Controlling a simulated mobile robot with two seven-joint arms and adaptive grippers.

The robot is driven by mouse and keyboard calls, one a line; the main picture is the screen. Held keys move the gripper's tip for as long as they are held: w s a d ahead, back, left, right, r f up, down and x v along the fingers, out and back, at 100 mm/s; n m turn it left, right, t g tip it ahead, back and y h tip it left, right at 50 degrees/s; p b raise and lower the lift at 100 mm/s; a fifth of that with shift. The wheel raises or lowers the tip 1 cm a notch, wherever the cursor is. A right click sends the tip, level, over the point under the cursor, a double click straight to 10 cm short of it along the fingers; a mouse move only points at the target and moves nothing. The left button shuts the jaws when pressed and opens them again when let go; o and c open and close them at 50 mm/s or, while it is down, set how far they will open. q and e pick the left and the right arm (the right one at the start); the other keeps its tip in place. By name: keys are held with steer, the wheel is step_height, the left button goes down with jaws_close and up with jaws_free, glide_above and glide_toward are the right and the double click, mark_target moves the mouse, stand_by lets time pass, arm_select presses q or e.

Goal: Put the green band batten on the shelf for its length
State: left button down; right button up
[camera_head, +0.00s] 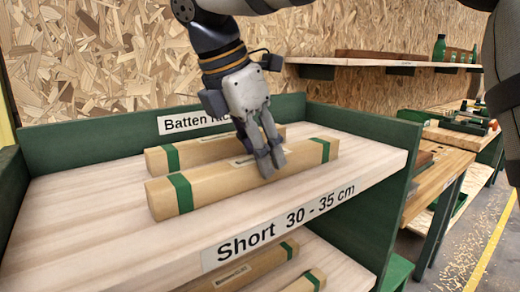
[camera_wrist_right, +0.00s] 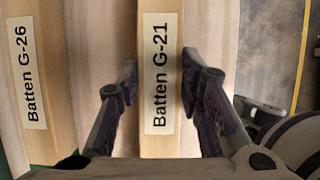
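A wooden batten with a green band near each end (camera_head: 225,185) lies on the top shelf (camera_head: 110,235), whose label reads "Short 30 - 35 cm". In the right wrist view its label reads "Batten G-21" (camera_wrist_right: 160,75). My right gripper (camera_head: 270,160) is low over this batten, right of its middle. In the right wrist view its fingers (camera_wrist_right: 160,85) stand one on each side of the batten, with narrow gaps, and look open. The fingers partly hide the label in the head view. My left gripper is not in view.
A second green-banded batten (camera_head: 163,160) lies behind, close and roughly parallel. "Batten G-26" (camera_wrist_right: 27,75) shows left in the wrist view. More banded battens (camera_head: 240,272) lie on the shelf below. A green back board (camera_head: 80,145) rises behind. The shelf's left front is bare.

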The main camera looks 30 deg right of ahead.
steer(key=o, duration=0.4)
steer(key=v, duration=1.2)
